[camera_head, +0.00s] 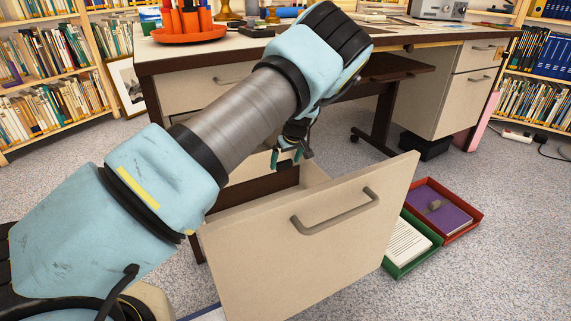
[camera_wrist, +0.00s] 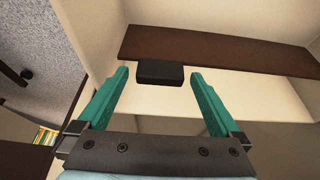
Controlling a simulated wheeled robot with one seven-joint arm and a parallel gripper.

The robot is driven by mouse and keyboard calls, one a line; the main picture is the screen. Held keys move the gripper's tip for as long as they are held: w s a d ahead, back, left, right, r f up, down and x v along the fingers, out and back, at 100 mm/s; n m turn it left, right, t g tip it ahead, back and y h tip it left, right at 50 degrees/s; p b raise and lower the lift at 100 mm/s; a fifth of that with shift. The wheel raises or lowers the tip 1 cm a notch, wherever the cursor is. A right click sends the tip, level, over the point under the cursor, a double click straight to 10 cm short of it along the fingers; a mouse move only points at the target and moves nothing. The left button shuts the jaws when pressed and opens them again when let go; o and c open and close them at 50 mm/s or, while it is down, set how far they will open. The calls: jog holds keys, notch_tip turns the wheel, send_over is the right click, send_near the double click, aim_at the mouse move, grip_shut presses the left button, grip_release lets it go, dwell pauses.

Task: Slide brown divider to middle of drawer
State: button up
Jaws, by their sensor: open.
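The brown divider (camera_wrist: 225,48) is a dark brown board spanning the pale drawer interior in the wrist view. A small black block (camera_wrist: 160,72) is at its near edge, and seems attached to it. My gripper (camera_head: 288,160) is over the open drawer (camera_head: 310,245), pointing down into it. In the wrist view its two teal fingers are apart, one on each side of the black block, with a gap to each. I cannot tell whether the fingertips reach the block's depth. My arm and the drawer front hide much of the drawer's inside in the head view.
The desk (camera_head: 410,45) stands behind the drawer. On the floor at right lie a green tray (camera_head: 425,262) with papers and a red tray (camera_head: 477,214) with a purple book. Bookshelves (camera_head: 40,72) line the back.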

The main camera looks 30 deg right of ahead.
jog(key=shift+f, duration=0.1)
jog(key=shift+c, duration=0.2)
grip_shut()
dwell(0.6)
